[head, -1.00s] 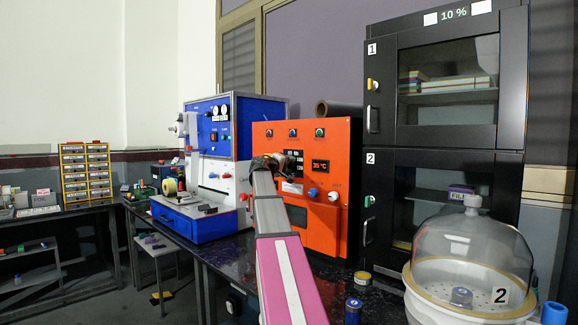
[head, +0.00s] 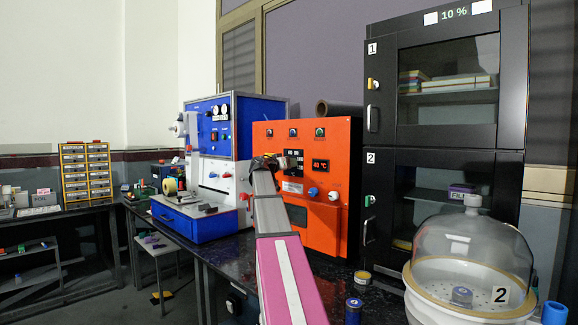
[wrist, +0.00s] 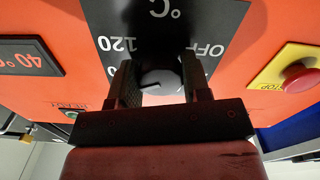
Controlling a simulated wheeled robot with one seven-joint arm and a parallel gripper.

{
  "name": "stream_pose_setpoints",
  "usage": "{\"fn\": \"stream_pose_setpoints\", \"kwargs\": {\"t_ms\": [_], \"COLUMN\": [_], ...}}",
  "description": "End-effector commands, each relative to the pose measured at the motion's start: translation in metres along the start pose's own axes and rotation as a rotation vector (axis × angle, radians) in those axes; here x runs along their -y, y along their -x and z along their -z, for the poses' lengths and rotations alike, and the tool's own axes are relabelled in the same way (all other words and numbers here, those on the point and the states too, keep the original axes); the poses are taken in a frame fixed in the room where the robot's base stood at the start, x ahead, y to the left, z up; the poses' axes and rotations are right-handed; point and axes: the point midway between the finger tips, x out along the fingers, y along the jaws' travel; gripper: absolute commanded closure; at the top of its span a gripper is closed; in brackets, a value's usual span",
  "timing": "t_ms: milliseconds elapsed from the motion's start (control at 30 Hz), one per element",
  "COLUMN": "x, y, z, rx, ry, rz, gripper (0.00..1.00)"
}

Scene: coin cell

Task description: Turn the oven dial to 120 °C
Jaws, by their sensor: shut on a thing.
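The orange oven (head: 325,238) stands in the middle of the head view. My gripper (head: 276,160) is at its front panel and hides the dial there. In the wrist view, my gripper (wrist: 160,88) is shut on the pale round dial (wrist: 161,80), one finger on each side. The dial has a dark mark on its face; I cannot tell exactly which label it points at. The black scale plate (wrist: 215,20) shows "120" to the left, "OFF" to the right and "°C" above. The oven display (head: 320,162) reads 40 °C, also in the wrist view (wrist: 25,60).
A red stop button (wrist: 300,77) on yellow is at the right in the wrist view. A blue and white machine (head: 215,190) stands left of the oven. A black cabinet (head: 383,130) stands to its right. A glass dome (head: 470,240) is at the front right.

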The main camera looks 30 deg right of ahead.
Motion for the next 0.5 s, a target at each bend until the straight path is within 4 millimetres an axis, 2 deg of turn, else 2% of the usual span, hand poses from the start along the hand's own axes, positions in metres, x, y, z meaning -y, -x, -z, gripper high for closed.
{"fn": "stream_pose_setpoints", "kwargs": {"t_ms": [500], "x": [0.0009], "y": [0.001], "z": [-0.0019], "rx": [0.004], "ry": [-0.485], "rz": [-0.001], "gripper": [0.8]}}
